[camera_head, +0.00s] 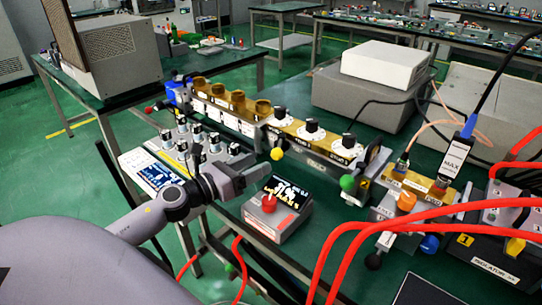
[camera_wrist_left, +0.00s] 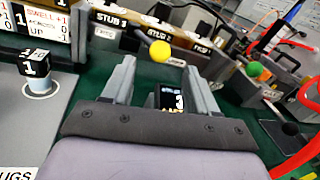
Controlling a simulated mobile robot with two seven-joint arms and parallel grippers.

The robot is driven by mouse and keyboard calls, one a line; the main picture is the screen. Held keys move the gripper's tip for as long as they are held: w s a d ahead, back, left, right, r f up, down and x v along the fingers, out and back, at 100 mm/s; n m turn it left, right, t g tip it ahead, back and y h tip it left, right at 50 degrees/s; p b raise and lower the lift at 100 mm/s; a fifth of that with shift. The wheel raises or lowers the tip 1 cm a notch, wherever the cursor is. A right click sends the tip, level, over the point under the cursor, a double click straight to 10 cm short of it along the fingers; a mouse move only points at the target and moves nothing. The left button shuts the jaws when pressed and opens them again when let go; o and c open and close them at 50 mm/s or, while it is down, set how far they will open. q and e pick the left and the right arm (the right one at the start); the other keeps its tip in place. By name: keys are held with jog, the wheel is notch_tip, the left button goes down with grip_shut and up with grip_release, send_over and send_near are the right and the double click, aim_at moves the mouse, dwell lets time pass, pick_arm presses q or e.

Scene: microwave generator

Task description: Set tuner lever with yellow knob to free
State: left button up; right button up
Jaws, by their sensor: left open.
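The yellow knob (camera_head: 277,153) sits at the end of a short lever on the front of the brass-and-grey waveguide row (camera_head: 300,134), below the stub dials. In the left wrist view the yellow knob (camera_wrist_left: 160,51) appears beyond the fingertips, roughly centred between the two fingers. My left gripper (camera_head: 262,174) is open and empty, just left of and below the knob in the head view. It also shows in the left wrist view (camera_wrist_left: 158,72), with no visible contact with the knob. The lever's markings are too small to read. My right gripper is not in view.
A black-topped box with a red button (camera_head: 269,203) stands right below the gripper. A green knob (camera_head: 347,183) is to the right. Red cables (camera_head: 335,250) cross the lower right. A control panel with several dials (camera_head: 195,150) lies left, behind my arm.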

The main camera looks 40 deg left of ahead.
aim_at(279, 146)
pick_arm(q)
jog(key=shift+p+x, duration=0.45)
jog(key=shift+x, duration=2.2)
jog(key=shift+f, duration=0.1)
grip_shut()
